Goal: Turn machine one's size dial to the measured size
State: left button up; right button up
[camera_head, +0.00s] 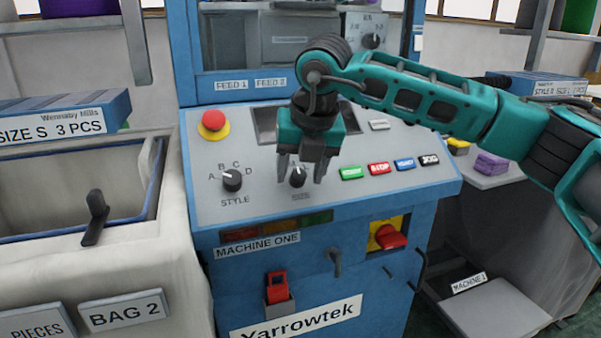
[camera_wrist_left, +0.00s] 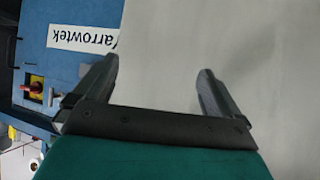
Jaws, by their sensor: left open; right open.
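Machine one (camera_head: 340,238) is a blue cabinet with a sloped grey control panel (camera_head: 260,205). A black dial (camera_head: 298,177), with a label below it too small to read, sits in the panel's middle. My right gripper (camera_head: 301,176) is open over this dial, with a finger on either side of it; I cannot tell whether they touch it. The gripper hides part of the dial's markings and a dark screen (camera_head: 264,122) behind. The STYLE dial (camera_head: 232,180), marked A to D, is to the left. My left gripper (camera_wrist_left: 158,95) is open and empty in the left wrist view.
A red emergency button (camera_head: 213,121) is at the panel's upper left. Green, red, blue and black buttons (camera_head: 379,168) are to the right of the gripper. A red switch (camera_head: 388,236) is on the front. A bin (camera_head: 75,200) stands at the left.

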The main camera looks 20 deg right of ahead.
jog(key=shift+w+f, duration=0.1)
jog(key=shift+f, duration=0.1)
grip_shut()
dwell(0.5)
